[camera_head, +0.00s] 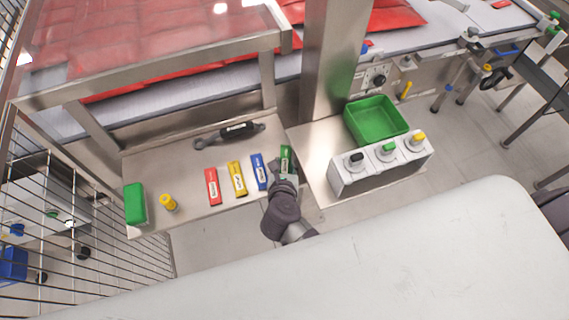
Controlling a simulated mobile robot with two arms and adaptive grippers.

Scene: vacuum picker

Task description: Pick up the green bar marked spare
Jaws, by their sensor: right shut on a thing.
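The green bar (287,157) is at the right end of a row of coloured bars on the metal shelf, with a pale label on it. My right gripper (285,172) is at the near end of the green bar and shut on it. The fingers hide the bar's near end. I cannot tell whether the bar touches the shelf. My left gripper is not in view.
Left of it lie blue (259,171), yellow (237,179) and red (212,187) bars. A dark-handled tool (237,131) lies behind them. A green tray (377,121) and a white block with knobs (352,180) stand right. A metal post (333,60) rises behind.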

